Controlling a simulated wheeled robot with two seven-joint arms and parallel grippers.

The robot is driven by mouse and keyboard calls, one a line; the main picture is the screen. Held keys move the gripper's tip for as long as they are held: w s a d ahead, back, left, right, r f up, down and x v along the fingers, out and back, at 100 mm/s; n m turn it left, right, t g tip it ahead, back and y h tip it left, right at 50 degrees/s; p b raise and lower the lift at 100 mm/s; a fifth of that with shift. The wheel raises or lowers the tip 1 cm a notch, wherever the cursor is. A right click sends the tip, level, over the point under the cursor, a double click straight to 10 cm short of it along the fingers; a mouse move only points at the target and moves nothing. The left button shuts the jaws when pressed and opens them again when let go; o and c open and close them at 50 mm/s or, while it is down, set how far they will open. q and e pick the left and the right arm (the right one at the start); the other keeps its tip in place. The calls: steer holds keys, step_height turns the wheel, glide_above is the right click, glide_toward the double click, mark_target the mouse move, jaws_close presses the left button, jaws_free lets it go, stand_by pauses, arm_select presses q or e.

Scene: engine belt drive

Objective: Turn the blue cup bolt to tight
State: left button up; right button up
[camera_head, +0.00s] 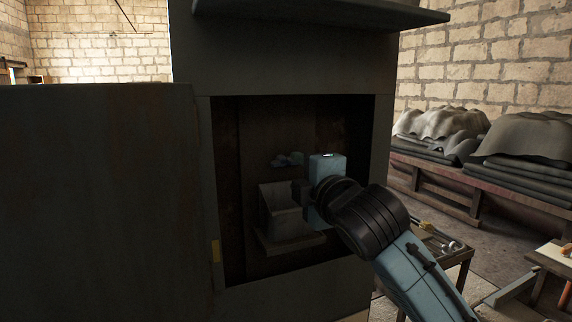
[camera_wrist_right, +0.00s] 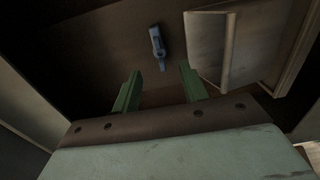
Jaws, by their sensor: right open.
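The blue cup bolt (camera_wrist_right: 157,46) shows in the right wrist view as a small blue piece with a narrow lever-like part, on the dark back wall of the cabinet. In the head view a blue-grey piece (camera_head: 288,160), which looks like the same bolt, sits above a pale box. My right gripper (camera_wrist_right: 159,76) is open, its two green fingers apart with nothing between them. The bolt lies beyond the fingertips, roughly in line with the gap; the fingers do not appear to touch it. My left gripper is not in view.
A pale open box (camera_head: 285,212) stands inside the cabinet below the bolt, close to my right gripper; it also shows at right in the wrist view (camera_wrist_right: 210,45). The cabinet opening has side walls, and a large open door (camera_head: 95,200) blocks the left.

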mark_target(283, 162)
steer(key=shift+x, duration=3.45)
steer(key=shift+c, duration=0.2)
jaws_close()
steer(key=shift+r+m+p, duration=0.15)
steer(key=shift+m+p, duration=1.55)
steer(key=shift+p, duration=0.25)
steer(key=m+p, duration=0.4)
steer(key=m, duration=0.1)
steer(key=shift+p, duration=0.3)
steer(key=m+p, duration=0.4)
steer(key=m, duration=0.1)
steer(key=shift+m, duration=0.4)
steer(key=shift+m+p, duration=1.2)
steer(key=shift+m, duration=0.7)
